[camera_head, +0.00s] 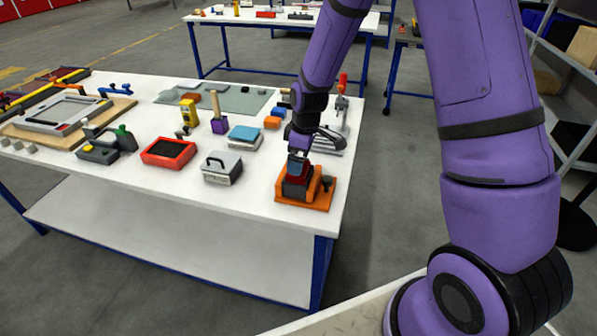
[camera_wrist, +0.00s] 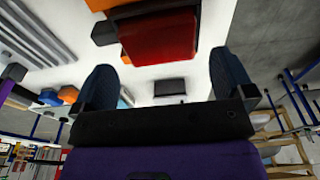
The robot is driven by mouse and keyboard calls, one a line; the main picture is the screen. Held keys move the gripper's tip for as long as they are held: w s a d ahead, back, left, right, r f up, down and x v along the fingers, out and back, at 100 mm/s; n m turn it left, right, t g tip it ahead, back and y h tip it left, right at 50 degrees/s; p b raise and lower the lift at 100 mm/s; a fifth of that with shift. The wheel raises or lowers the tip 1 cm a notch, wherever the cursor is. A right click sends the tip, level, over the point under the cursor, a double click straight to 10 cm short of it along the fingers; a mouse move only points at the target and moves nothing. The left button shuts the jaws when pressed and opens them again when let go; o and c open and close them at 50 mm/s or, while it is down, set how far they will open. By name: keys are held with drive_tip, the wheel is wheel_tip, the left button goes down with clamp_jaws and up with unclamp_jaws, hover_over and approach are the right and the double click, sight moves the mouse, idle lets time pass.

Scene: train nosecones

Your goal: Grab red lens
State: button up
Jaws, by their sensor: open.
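The red lens (camera_head: 296,189) is a dark red block seated in an orange fixture (camera_head: 290,202) at the front right of the white table. My gripper (camera_head: 298,164) is directly above it, pointing down, and hides its top in the head view. In the wrist view the red lens (camera_wrist: 162,40) shows as a red block with a darker top edge, just ahead of the fingers. My gripper (camera_wrist: 164,80) is open there, with one dark finger on each side. No finger contact with the lens is visible.
A grey box with a handle (camera_head: 222,168), a red-rimmed tray (camera_head: 168,152) and a blue-topped block (camera_head: 244,137) stand left of the fixture. A clamp-like metal device (camera_head: 330,135) is behind it. The table's right edge is close by.

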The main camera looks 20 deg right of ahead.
drive_tip(key=shift+w+a+f, duration=0.1)
drive_tip(key=shift+f, duration=1.75)
drive_tip(key=shift+c, duration=0.5)
drive_tip(key=c, duration=0.7)
drive_tip(key=shift+r, duration=0.1)
